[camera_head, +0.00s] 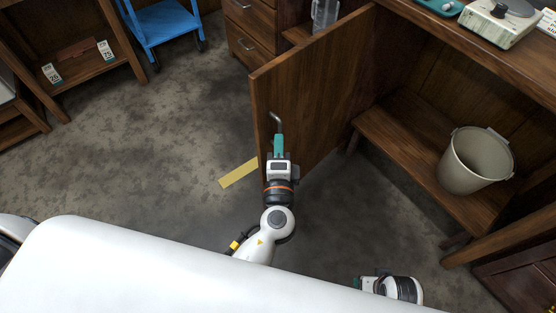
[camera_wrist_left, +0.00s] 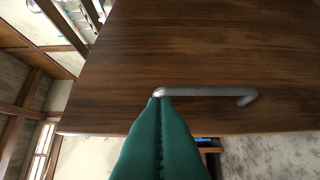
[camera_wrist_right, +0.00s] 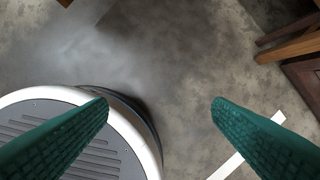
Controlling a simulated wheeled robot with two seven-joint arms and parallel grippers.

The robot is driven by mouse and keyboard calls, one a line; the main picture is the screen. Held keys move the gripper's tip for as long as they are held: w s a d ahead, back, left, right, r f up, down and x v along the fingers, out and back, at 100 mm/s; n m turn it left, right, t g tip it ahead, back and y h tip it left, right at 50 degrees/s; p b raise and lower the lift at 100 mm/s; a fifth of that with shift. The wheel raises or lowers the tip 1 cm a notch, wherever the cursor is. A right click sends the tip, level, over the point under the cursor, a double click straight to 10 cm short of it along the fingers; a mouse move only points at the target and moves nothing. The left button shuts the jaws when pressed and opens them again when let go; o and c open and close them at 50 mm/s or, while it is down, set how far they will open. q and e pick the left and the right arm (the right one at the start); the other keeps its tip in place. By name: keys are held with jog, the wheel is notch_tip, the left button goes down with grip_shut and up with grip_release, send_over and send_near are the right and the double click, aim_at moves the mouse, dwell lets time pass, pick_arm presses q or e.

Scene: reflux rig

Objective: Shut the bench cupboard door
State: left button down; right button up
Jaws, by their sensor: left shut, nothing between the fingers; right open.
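The brown wooden cupboard door (camera_head: 308,92) stands wide open, swung out from the bench. Its curved metal handle (camera_head: 275,121) is near the free edge; it also shows in the left wrist view (camera_wrist_left: 205,92). My left gripper (camera_head: 278,140) is shut and empty, its green fingertips right at one end of the handle; I cannot tell whether they touch. The open cupboard (camera_head: 440,110) is right of the door. My right gripper (camera_wrist_right: 160,110) is open and empty, low above the floor; its wrist shows at the bottom of the head view.
A beige bucket (camera_head: 474,162) stands on the cupboard's lower shelf (camera_head: 405,160). A blue trolley (camera_head: 163,24) is at the upper left. A yellow floor strip (camera_head: 238,173) lies beside the door. A hotplate (camera_head: 499,20) sits on the bench top. The floor left of the door is clear.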

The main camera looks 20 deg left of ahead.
aim_at(268, 116)
pick_arm(q)
jog(key=shift+w+a+p, duration=0.4)
jog(key=shift+w+a, duration=1.6)
jog(key=shift+w, duration=0.05)
pick_arm(e)
jog(key=shift+s+f, duration=0.25)
jog(key=shift+f, duration=0.6)
jog(key=shift+s+f, duration=0.25)
jog(key=shift+f, duration=0.55)
